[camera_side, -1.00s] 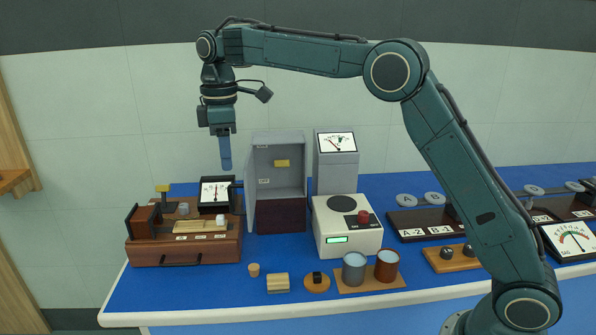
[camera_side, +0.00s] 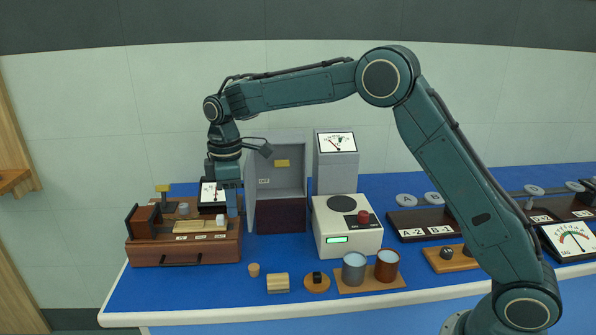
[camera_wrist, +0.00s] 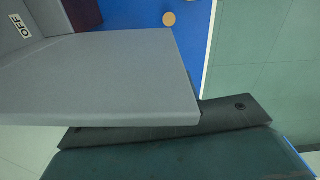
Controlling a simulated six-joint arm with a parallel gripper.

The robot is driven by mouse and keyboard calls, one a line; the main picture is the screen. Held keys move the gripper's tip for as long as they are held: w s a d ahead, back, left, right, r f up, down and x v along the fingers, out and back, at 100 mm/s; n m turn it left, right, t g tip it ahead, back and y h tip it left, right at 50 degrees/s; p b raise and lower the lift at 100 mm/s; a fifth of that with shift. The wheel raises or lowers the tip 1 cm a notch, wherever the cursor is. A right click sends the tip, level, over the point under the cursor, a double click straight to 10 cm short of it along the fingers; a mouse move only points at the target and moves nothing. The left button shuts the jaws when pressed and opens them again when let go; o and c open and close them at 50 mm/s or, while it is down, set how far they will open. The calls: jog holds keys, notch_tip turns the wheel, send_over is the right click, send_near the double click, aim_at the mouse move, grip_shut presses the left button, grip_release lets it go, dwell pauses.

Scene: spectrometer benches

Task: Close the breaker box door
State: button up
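The grey breaker box (camera_side: 282,165) stands upright at the back of the blue bench, its inside facing the camera, with a yellow part on its back wall. Its door (camera_side: 250,192) stands open, swung out from the box's left side and seen nearly edge-on. In the wrist view the door (camera_wrist: 125,80) is a large grey panel filling the left and middle. My gripper (camera_side: 232,208) points down just left of the door, on its outer side. Whether it touches the door I cannot tell. Its fingers look like one narrow blue piece, so their opening is unclear.
A wooden apparatus (camera_side: 185,250) with a dial gauge behind it stands close left of my gripper. A white instrument with a red knob (camera_side: 347,228) stands right of the box. A small tan cylinder (camera_side: 254,270), blocks and two cups (camera_side: 354,270) line the front.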

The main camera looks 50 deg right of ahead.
jog(key=shift+c, duration=0.2)
grip_shut()
jog(key=shift+s, duration=0.1)
